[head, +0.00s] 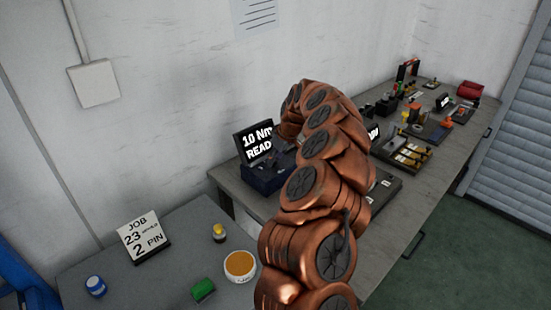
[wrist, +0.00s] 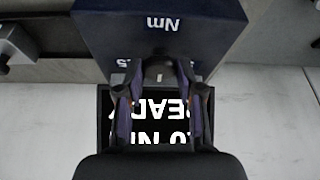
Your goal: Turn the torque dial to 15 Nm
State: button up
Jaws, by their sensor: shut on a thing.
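The torque unit is a dark blue box (head: 265,180) on the bench, marked "Nm" in the wrist view (wrist: 162,24). Its black screen (head: 255,143) reads "10 Nm" with "READ" and a cut-off end below; in the wrist view the screen (wrist: 105,105) is upside down, reading "READY" under the partly covered value. My gripper (wrist: 158,72) is shut on the torque dial (wrist: 158,76), whose pale mark shows between the fingertips. The fingers hide most of the dial and nearby scale numbers. In the head view my arm hides the dial.
A job card (head: 143,238) reading "JOB 23" and "2 PIN" stands on the near table, with a round tub (head: 240,267), a green block (head: 203,289), a blue-capped jar (head: 95,286) and a small bottle (head: 219,233). Other fixtures (head: 403,152) fill the bench beyond my arm.

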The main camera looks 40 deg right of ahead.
jog(key=shift+f+b, duration=0.15)
jog(key=shift+b, duration=0.15)
jog(key=m+b, duration=0.2)
jog(key=b, duration=0.1)
jog(key=shift+f+h, duration=0.25)
jog(key=shift+h, duration=0.15)
jog(key=m+b, duration=0.1)
jog(key=b, duration=0.1)
jog(key=m+h+b, duration=0.1)
jog(key=m+b, duration=0.1)
jog(key=b, duration=0.1)
jog(key=shift+a+f+h, duration=0.1)
jog(key=shift+a+h, duration=0.05)
jog(key=shift+h, duration=0.15)
jog(key=m+b, duration=0.2)
jog(key=b, duration=0.1)
jog(key=m+h+b, duration=0.1)
jog(key=m+b, duration=0.2)
jog(key=shift+w+a+r+g+h, duration=0.1)
jog(key=shift+a+r+g+h, duration=0.1)
jog(key=shift+g+h, duration=0.15)
jog(key=shift+r+m+b, duration=0.2)
jog(key=shift+m+b, duration=0.6)
jog(key=shift+b, duration=0.2)
jog(key=shift+g, duration=0.25)
jog(key=o, duration=1.2)
jog(key=shift+c, duration=0.2)
jog(key=shift+r, duration=0.1)
